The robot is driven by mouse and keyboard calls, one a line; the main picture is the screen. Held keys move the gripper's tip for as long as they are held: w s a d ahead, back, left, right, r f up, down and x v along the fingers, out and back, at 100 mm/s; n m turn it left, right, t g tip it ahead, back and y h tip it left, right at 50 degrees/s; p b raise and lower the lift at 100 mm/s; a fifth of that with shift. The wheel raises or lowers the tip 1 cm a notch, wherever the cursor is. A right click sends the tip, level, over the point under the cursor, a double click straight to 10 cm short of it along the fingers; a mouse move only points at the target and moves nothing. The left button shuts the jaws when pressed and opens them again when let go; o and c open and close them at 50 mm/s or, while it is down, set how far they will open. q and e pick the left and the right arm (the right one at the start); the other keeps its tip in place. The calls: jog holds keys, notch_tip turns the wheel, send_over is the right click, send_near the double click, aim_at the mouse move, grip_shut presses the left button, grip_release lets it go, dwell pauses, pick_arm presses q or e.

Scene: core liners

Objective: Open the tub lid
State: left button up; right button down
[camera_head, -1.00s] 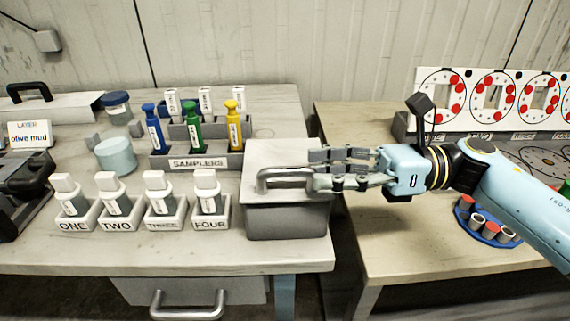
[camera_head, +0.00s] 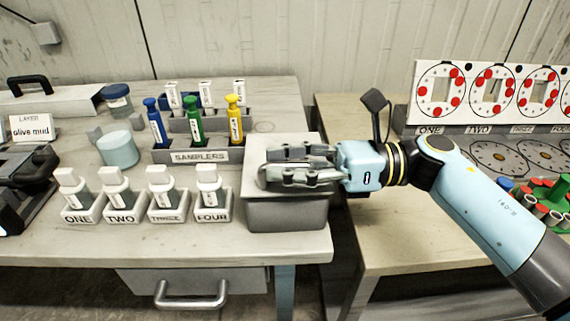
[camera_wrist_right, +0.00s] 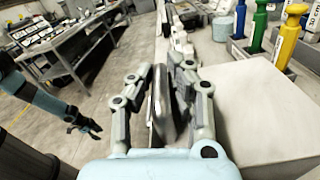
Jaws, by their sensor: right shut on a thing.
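The tub (camera_head: 286,216) is a grey box near the right front corner of the left bench. Its pale flat lid (camera_head: 300,140) sits on top and looks seated. My right gripper (camera_head: 268,170) comes in from the right, low over the lid, and is shut on the lid's handle. The fingers mostly hide the handle in the head view. In the right wrist view the metal handle (camera_wrist_right: 165,105) stands between the two fingers, with the pale lid (camera_wrist_right: 265,110) at the right. My left gripper (camera_wrist_right: 85,125) is small and dark in that view; its opening is unclear.
Left of the tub stand several numbered sample holders (camera_head: 165,214), with the samplers rack (camera_head: 190,157) behind them. A pale blue jar (camera_head: 118,150) is farther left. A gap separates this bench from the right bench (camera_head: 365,215), which carries dial boards (camera_head: 495,92).

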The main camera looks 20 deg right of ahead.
jog(key=shift+r, duration=0.1)
dwell(0.4)
jog(key=shift+w+d+r+m+p, duration=0.1)
jog(key=shift+w+r+m+p, duration=0.15)
jog(key=shift+r+m+p, duration=0.4)
jog(key=w+d+r+m+p, duration=0.2)
jog(key=w+d+r+m, duration=0.2)
jog(key=w+r+m, duration=0.5)
jog(key=shift+w+m+p, duration=0.3)
jog(key=shift+w+m, duration=2.2)
jog(key=shift+m, duration=0.35)
jog(key=c, duration=1.3)
grip_release()
